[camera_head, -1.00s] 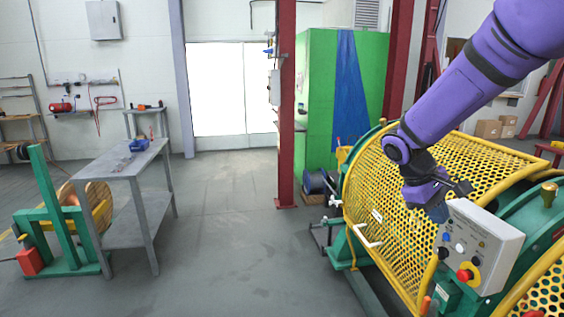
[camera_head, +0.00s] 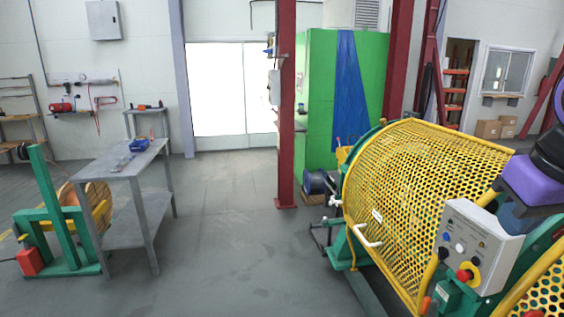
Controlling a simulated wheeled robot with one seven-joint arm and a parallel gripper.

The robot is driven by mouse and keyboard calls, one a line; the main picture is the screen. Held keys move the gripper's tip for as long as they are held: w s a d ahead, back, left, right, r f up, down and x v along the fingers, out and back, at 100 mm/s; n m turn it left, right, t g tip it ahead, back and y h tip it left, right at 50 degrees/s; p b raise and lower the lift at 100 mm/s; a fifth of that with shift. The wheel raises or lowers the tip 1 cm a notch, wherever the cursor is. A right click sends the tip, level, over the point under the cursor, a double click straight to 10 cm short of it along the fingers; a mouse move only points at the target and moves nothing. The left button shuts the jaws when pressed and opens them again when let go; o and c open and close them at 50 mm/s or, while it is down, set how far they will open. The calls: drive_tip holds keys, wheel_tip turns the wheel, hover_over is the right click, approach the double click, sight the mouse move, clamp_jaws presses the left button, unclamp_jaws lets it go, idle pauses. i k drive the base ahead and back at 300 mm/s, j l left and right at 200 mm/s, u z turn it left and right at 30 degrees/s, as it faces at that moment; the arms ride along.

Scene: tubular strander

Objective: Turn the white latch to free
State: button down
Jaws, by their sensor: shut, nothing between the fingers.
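A grey control box (camera_head: 479,247) stands at the right, beside the yellow perforated guard (camera_head: 420,170). Its sloped face carries a small white round control (camera_head: 459,246), a blue button (camera_head: 446,236), a black one and a red emergency knob on yellow (camera_head: 465,274). A white bar-like handle (camera_head: 368,238) sits on the guard's lower left edge. I cannot tell from this distance which white part is the latch, or how it is turned. My gripper (camera_head: 522,215) is at the right edge, shut and empty, its dark fingers just above and right of the box, apart from both white parts.
Green machine frame (camera_head: 512,262) and another yellow guard (camera_head: 545,298) lie below and right of the box. A red column (camera_head: 287,110) stands left of the machine. A grey table (camera_head: 120,165) and green reel stand (camera_head: 60,215) are at the left. The middle floor is clear.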

sight(332, 202)
drive_tip(key=i+j+z, duration=0.3)
drive_tip(key=i+j, duration=0.35)
drive_tip(key=i, duration=0.35)
drive_tip(key=i+j+z, duration=0.25)
drive_tip(key=i+j, duration=0.6)
drive_tip(key=i+j+z, duration=0.3)
drive_tip(key=i+j, duration=0.55)
drive_tip(key=j, duration=0.2)
